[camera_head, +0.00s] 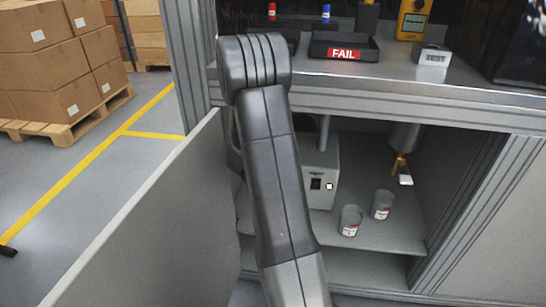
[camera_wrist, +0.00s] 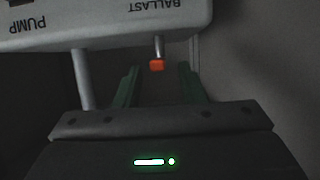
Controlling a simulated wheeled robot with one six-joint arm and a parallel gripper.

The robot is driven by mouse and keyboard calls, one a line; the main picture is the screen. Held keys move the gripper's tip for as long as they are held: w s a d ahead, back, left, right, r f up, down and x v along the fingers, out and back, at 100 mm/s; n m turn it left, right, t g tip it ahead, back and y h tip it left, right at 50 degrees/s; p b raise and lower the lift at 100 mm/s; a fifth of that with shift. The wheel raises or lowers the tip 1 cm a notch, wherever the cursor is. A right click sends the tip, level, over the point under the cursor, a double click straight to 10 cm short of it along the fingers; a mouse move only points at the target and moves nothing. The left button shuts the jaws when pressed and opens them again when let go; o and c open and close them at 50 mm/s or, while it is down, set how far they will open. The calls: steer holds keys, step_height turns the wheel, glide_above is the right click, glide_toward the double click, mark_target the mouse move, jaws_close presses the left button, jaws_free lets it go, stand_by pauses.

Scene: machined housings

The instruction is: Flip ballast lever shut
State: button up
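The ballast lever (camera_wrist: 157,65) is a short metal stem with an orange tip, below the upside-down word BALLAST in the wrist view. It sticks out from a light grey pump box (camera_wrist: 110,27), which also bears the word PUMP. In the head view the pump box (camera_head: 322,165) stands inside the cabinet, partly covered by my arm. My gripper (camera_wrist: 159,73) is open in the wrist view, its two green fingers apart. The orange tip appears between the fingertips, with gaps on both sides; contact is not visible. In the head view my gripper is hidden.
Two small cans (camera_head: 350,220) (camera_head: 382,204) stand on the cabinet shelf right of the pump box. A cylinder (camera_head: 404,137) with a brass fitting hangs above them. An open door panel (camera_head: 150,225) lies left of my arm. The worktop above holds a FAIL tray (camera_head: 345,42).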

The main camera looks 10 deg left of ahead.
steer(key=p+v, duration=0.2)
steer(key=v, duration=1.1)
steer(key=shift+s+r, duration=0.25)
steer(key=shift+s, duration=0.1)
steer(key=b+x, duration=0.2)
steer(key=x, duration=1.2)
steer(key=shift+d, duration=0.1)
